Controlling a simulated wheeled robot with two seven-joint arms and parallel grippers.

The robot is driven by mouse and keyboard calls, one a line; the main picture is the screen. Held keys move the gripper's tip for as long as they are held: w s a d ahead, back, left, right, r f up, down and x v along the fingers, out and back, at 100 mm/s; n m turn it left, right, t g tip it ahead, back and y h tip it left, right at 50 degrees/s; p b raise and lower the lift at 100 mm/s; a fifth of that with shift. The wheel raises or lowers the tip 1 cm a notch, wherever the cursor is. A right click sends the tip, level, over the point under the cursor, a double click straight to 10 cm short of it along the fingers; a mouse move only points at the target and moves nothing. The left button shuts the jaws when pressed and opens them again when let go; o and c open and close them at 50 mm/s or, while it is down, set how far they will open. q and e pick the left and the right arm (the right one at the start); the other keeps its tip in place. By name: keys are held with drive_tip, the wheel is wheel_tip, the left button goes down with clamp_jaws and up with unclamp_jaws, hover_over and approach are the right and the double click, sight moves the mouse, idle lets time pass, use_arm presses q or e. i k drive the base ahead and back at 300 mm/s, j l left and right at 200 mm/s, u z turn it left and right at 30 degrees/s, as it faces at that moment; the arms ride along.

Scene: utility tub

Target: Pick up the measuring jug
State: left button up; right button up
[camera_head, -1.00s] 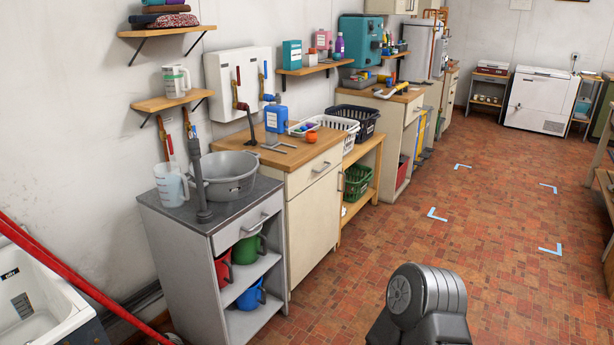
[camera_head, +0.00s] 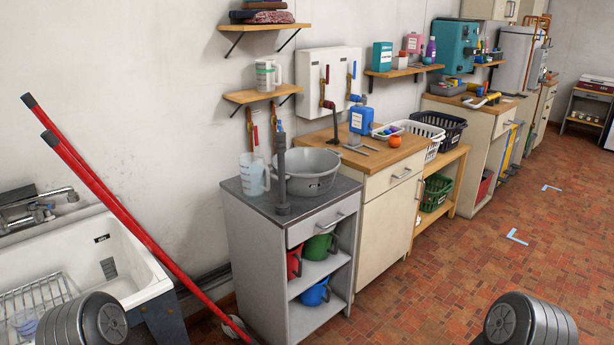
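A clear, pale measuring jug (camera_head: 253,175) stands upright on the grey top of a small open cabinet (camera_head: 232,186). It is left of a grey tub (camera_head: 316,172), with a grey standpipe (camera_head: 281,172) just to its right. A second white jug-like container with a green marking (camera_head: 268,76) stands on the wall shelf above. Rounded dark grey parts of my two arms show at the bottom left and bottom right. Neither of my grippers is in view.
Two red poles (camera_head: 133,215) lean across the white sink (camera_head: 126,262) at the left. Red, green and blue jugs (camera_head: 314,292) sit on the cabinet's shelves. A wooden-topped cabinet (camera_head: 392,167) stands to the right.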

sight(252, 168)
drive_tip(key=i+l+u, duration=0.2)
drive_tip(key=i+l, duration=0.15)
drive_tip(key=i+l+u, duration=0.2)
drive_tip(key=i+l, duration=0.2)
drive_tip(key=i+l+u, duration=0.15)
drive_tip(key=i+l, duration=0.3)
drive_tip(key=i+l+u, duration=0.2)
drive_tip(key=i+l, duration=0.15)
drive_tip(key=l, duration=0.15)
drive_tip(key=i+l+u, duration=0.2)
drive_tip(key=l, duration=0.35)
drive_tip(key=i, duration=0.1)
